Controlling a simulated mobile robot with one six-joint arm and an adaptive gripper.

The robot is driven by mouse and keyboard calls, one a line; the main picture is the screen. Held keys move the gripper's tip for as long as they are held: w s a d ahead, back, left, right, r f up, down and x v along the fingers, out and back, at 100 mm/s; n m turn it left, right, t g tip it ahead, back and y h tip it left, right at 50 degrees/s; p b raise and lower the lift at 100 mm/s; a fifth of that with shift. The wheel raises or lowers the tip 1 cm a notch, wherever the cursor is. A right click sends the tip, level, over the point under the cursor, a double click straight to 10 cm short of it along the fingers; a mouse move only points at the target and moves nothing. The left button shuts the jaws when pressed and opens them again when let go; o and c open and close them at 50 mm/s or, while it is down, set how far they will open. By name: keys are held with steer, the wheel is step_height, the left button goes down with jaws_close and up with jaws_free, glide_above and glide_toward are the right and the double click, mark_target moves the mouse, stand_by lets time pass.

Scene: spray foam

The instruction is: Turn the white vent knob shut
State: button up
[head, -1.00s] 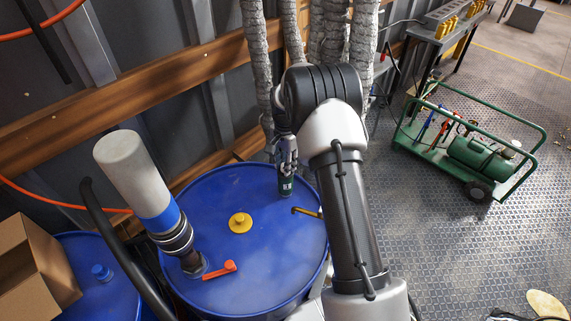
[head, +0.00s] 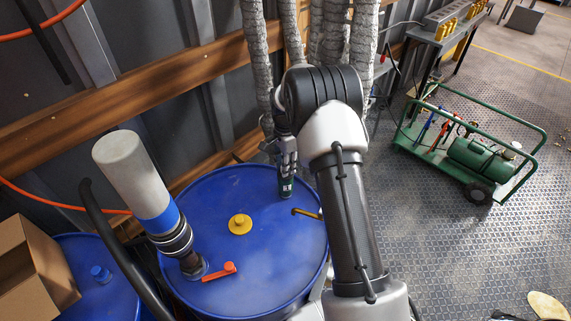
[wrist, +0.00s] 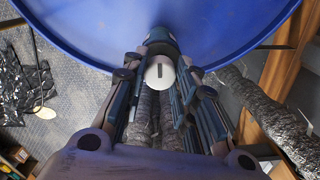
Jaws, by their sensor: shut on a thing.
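The white vent knob (wrist: 160,73) shows in the wrist view as a round white cap with a dark slot. It sits on a dark teal vent fitting (wrist: 160,40) at the edge of the blue drum. In the head view the dark green fitting (head: 286,188) stands near the drum's back right rim, and the knob is hidden by my gripper. My gripper (wrist: 157,78) has a finger on each side of the knob and is shut on it. In the head view my gripper (head: 286,166) points down onto the fitting.
The blue drum (head: 270,250) carries a yellow cap (head: 240,223), a red lever (head: 220,271) and a thick grey-white pipe (head: 134,172). Silver wrapped hoses (head: 334,40) hang behind my arm. A green cart (head: 470,150) stands on open floor at right.

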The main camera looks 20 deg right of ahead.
steer(key=o, duration=1)
steer(key=shift+o, duration=0.2)
step_height(320, 180, up, 12)
